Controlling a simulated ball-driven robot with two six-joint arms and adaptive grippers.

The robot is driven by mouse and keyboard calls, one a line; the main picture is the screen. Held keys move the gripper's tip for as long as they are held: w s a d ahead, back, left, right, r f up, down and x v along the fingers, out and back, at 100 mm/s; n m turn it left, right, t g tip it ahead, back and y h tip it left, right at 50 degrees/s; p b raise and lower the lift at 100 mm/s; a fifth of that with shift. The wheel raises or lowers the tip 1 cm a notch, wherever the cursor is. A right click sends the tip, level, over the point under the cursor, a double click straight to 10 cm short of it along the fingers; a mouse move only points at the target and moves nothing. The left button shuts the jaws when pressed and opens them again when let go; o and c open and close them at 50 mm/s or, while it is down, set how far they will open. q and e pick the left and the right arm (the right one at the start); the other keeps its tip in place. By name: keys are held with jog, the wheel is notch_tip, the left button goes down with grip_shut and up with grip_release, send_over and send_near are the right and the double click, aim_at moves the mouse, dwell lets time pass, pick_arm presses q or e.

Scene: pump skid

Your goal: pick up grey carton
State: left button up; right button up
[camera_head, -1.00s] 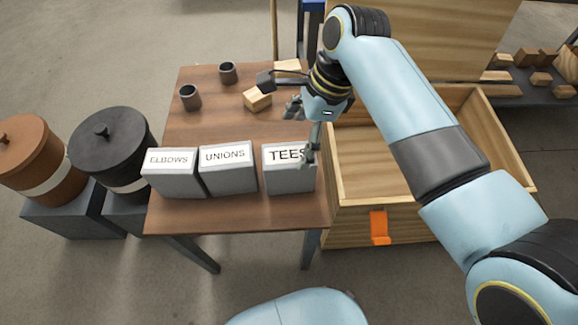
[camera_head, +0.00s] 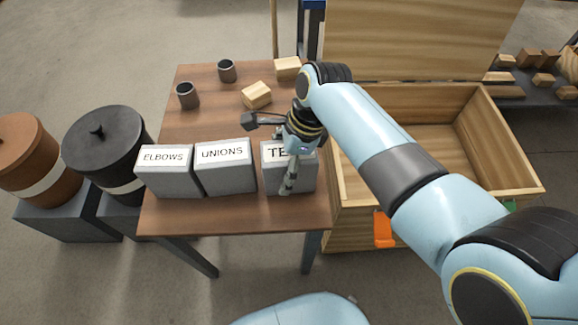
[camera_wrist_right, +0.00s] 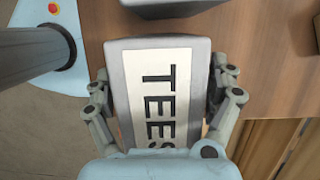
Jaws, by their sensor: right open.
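Three grey cartons with white labels stand in a row near the front edge of the brown table (camera_head: 200,216): ELBOWS (camera_head: 170,180), UNIONS (camera_head: 227,179) and TEES (camera_head: 304,180). My right gripper (camera_head: 287,180) is at the TEES carton and covers part of its label in the head view. In the right wrist view the TEES carton (camera_wrist_right: 118,60) lies between the two open fingers of the right gripper (camera_wrist_right: 163,98), one on each side. I cannot tell whether the fingers touch it. My left gripper is not in view.
An open wooden crate (camera_head: 350,185) with an orange latch (camera_head: 385,229) stands right of the table. Two dark cups (camera_head: 188,96) and wooden blocks (camera_head: 257,95) sit at the table's back. A black pot (camera_head: 105,155) and a brown pot (camera_head: 35,160) stand left.

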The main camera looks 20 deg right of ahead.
jog(key=shift+f, duration=0.2)
jog(key=shift+c, duration=0.4)
jog(key=shift+s, duration=0.1)
jog(key=c, duration=1.3)
